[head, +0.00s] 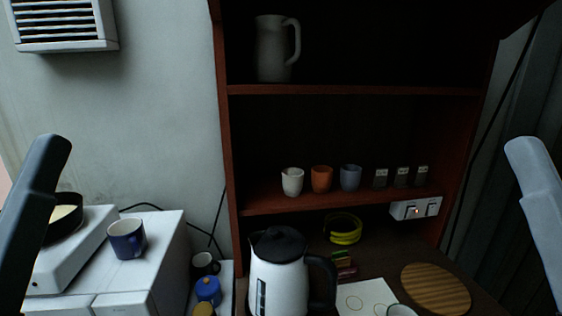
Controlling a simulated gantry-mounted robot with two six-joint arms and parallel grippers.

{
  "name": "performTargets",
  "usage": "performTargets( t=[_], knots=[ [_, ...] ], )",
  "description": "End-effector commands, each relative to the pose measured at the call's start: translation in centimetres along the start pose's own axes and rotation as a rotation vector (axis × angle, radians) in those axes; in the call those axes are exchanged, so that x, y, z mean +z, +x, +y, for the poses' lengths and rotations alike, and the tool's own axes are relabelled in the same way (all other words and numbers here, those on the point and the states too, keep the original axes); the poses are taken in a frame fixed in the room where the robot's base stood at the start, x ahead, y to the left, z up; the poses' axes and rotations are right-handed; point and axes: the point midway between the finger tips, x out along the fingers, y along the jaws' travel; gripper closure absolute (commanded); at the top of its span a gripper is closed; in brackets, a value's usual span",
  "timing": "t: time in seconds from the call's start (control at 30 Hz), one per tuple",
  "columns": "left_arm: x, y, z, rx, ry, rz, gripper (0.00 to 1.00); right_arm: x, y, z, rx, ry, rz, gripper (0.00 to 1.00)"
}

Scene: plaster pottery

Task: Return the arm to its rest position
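Part of my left arm shows as a dark link at the left edge of the head view. Part of my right arm shows as a grey link at the right edge. Neither gripper is in the picture, so I cannot see their fingers or whether they hold anything. Both visible links stand apart from the shelf and the objects.
A white kettle (280,284) with a black lid stands at the front centre. A wooden shelf unit (350,90) holds a pitcher (272,50) and several cups. A blue mug (127,240) stands on a white cabinet. A round wooden board (436,289) lies at right.

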Motion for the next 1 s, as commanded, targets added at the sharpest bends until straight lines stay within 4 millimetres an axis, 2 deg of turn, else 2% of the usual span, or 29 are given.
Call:
performTargets(
  t=[0.03, 0.17, 0.5, 0.6, 0.7, 0.8, 1.0],
  knots=[
    [-3.0, 3.3, 0.0, 0.0, 0.001, 0.0, 0.22, -3.1, 3.3, 0.0, 0.0, 0.0, 0.003, 0.5],
    [-6.7, 7.4, 0.0, 0.001, 0.002, -0.001, 0.22, -6.9, 7.4, 0.0, 0.0, 0.0, 0.002, 0.5],
    [-17.9, 19.6, 0.0, 0.001, 0.003, -0.002, 0.22, -18.1, 19.6, 0.1, 0.0, 0.0, 0.001, 0.5],
    [-20.6, 22.6, 0.0, 0.001, 0.003, -0.003, 0.22, -20.9, 22.6, 0.1, 0.0, 0.0, 0.001, 0.5],
    [-22.5, 24.6, 0.0, 0.001, 0.003, -0.003, 0.22, -22.8, 24.6, 0.1, 0.0, 0.0, 0.001, 0.5],
    [-23.3, 25.6, 0.0, 0.001, 0.003, -0.003, 0.22, -23.6, 25.5, 0.1, 0.0, 0.0, 0.001, 0.5],
    [-23.2, 25.4, 0.0, 0.001, 0.003, -0.003, 0.22, -23.4, 25.4, 0.1, 0.0, 0.0, 0.0, 0.5]
  ],
)
